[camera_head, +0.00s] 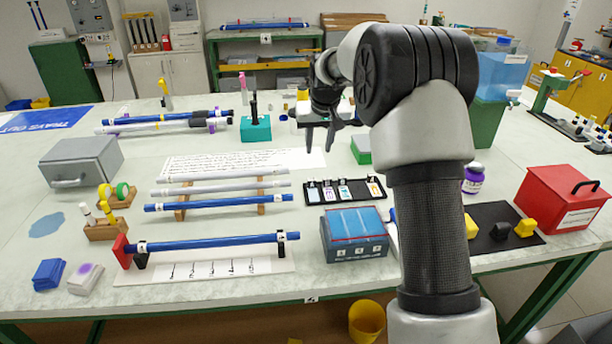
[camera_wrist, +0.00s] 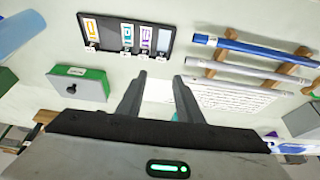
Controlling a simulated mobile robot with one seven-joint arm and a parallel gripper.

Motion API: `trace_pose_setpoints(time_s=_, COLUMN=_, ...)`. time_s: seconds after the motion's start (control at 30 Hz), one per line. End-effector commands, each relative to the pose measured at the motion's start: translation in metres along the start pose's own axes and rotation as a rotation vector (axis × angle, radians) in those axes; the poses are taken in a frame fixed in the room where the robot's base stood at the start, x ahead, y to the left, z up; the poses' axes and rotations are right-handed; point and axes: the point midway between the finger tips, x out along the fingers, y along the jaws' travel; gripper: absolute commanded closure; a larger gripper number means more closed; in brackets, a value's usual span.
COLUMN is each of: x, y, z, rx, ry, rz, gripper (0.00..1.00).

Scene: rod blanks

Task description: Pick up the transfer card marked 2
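The transfer cards stand in a row in a black rack (camera_head: 348,200), which also shows at the top of the wrist view (camera_wrist: 108,55). There is an orange-marked card (camera_wrist: 91,29), a blue-marked card (camera_wrist: 127,36), a purple-marked card (camera_wrist: 145,38) and a darker-marked end card (camera_wrist: 163,41). A gap separates the orange-marked card from the others. The numerals are too small to tell which card is marked 2. My gripper (camera_head: 320,143) is open and empty, above the table behind the rack. Its fingers (camera_wrist: 160,78) point towards the rack and are apart from it.
A green-and-white box (camera_wrist: 80,86) stands beside the rack. A blue-topped box (camera_head: 355,236) is in front of it. Rods on wooden supports (camera_head: 220,190) lie to its left. A purple-labelled bottle (camera_head: 473,178) and a red box (camera_head: 562,200) are to the right.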

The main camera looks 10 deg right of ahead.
Motion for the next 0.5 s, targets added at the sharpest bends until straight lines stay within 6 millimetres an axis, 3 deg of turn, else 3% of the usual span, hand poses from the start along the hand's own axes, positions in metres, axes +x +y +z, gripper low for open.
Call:
trace_pose_setpoints(time_s=0.27, x=0.032, y=0.001, z=-0.003, rx=0.002, ry=-0.004, rz=-0.001, gripper=0.67)
trace_pose_setpoints(time_s=0.5, x=0.085, y=0.0, z=-0.002, rx=0.002, ry=-0.005, rz=-0.002, gripper=0.67)
